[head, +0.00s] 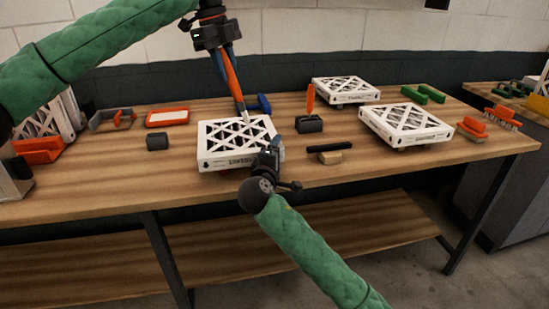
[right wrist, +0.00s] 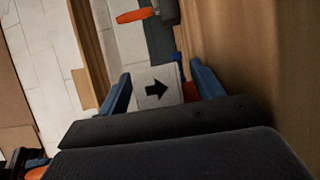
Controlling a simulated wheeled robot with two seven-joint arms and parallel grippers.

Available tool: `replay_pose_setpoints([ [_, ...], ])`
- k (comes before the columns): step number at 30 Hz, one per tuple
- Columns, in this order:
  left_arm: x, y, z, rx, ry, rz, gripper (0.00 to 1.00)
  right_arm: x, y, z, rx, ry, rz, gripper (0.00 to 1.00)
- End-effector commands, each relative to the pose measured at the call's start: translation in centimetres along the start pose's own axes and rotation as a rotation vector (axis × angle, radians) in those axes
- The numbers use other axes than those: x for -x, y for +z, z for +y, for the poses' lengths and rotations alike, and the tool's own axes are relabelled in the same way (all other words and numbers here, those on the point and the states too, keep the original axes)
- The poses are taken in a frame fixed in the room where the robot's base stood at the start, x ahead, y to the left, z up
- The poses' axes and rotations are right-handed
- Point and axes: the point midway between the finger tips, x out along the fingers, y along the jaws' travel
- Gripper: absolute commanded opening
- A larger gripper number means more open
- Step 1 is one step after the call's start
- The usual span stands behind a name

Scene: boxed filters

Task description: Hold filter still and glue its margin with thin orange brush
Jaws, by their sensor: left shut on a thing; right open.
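The white filter (head: 210,160) with a lattice top lies flat on the wooden table. My left gripper (head: 226,66) is shut on a thin orange brush (head: 232,85), handle up. The brush's pale tip is at the filter's top near the back right; I cannot tell if it touches. My right gripper (head: 270,150) is at the filter's front right corner. In the right wrist view its blue fingers stand open on either side of the filter's white side (right wrist: 156,88), which bears a black arrow; contact is unclear.
An orange handle (head: 310,97) stands upright in a dark block (head: 309,125) to the right. Two more white filters (head: 345,90) (head: 408,122) lie further right. A black-topped brush (head: 330,150), a dark block (head: 157,141) and a blue item (head: 264,103) are nearby. The table's front is mostly clear.

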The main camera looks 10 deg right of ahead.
Motion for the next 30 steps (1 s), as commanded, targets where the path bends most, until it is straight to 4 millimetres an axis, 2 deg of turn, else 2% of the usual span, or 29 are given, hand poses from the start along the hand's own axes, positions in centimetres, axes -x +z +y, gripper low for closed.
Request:
replay_pose_setpoints([
  [8, 0.01, 0.00, 0.00, 0.000, 0.000, 0.000, 0.01, -0.13, 0.01, 0.00, 0.000, 0.000, 0.000, 0.66],
  [16, 0.01, 0.00, 0.00, 0.000, 0.000, 0.000, 0.01, -0.11, 0.00, -0.01, 0.000, 0.000, 0.000, 0.16],
  [30, 0.00, 0.00, 0.00, 0.000, 0.000, 0.000, 0.01, -0.10, -0.01, -0.07, 0.001, -0.001, 0.000, 0.16],
])
